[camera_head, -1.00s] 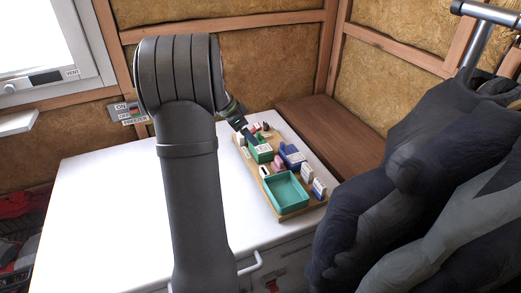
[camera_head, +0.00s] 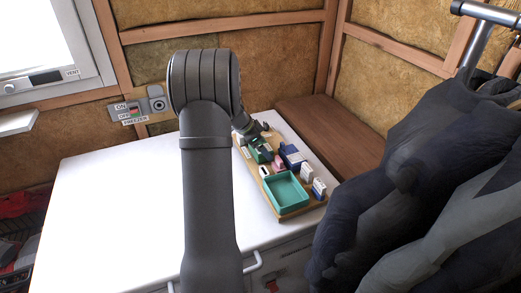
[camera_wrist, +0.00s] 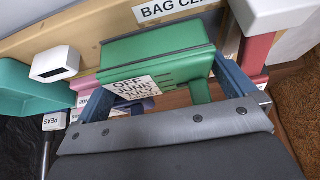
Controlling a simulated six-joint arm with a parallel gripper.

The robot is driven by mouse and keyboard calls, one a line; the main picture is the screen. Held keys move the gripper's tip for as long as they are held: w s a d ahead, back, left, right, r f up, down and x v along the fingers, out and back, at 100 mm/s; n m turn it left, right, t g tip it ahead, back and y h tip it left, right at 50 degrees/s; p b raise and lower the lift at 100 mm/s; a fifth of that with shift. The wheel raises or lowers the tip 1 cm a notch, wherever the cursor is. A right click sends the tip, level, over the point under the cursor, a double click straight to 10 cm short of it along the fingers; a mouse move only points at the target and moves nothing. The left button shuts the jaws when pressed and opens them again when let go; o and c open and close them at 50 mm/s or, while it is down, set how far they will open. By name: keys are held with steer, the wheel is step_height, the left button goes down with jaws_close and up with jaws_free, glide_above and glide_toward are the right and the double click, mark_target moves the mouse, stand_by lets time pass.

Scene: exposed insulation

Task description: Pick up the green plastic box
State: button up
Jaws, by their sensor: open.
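A green box (camera_wrist: 155,45) with a white label reading "OFF JUNE JULY" sits between the two fingers of my gripper (camera_wrist: 163,86) in the wrist view. The fingers are apart, one on each side of the box; I cannot tell whether they touch it. In the head view the green box (camera_head: 256,156) is partly hidden by my gripper (camera_head: 263,150), which is low over the wooden tray. A separate teal-green open bin (camera_head: 287,191) stands at the tray's near end and shows at the left edge of the wrist view (camera_wrist: 28,90).
The wooden tray (camera_head: 309,213) also holds a blue box (camera_head: 291,156), small white boxes (camera_head: 319,187) and pink items. The white freezer top (camera_head: 120,205) is clear to the left. Dark clothes (camera_head: 415,190) hang close on the right. Insulated walls stand behind.

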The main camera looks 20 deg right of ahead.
steer(key=c, duration=0.9)
steer(key=shift+r, duration=0.15)
steer(key=shift+r, duration=0.35)
step_height(320, 180, up, 8)
steer(key=shift+f, duration=0.15)
steer(key=shift+s+d+r, duration=0.15)
steer(key=shift+s+r, duration=0.55)
steer(key=shift+s, duration=0.1)
steer(key=s+f, duration=0.1)
steer(key=s, duration=1.9)
steer(key=shift+w+a+f, duration=0.1)
steer(key=shift+a+f, duration=0.05)
steer(key=shift+f, duration=1.15)
steer(key=shift+w+a+f, duration=0.1)
steer(key=shift+f, duration=1.15)
steer(key=shift+w+a+f, duration=0.1)
steer(key=shift+a+f, duration=0.05)
steer(key=shift+f, duration=1.15)
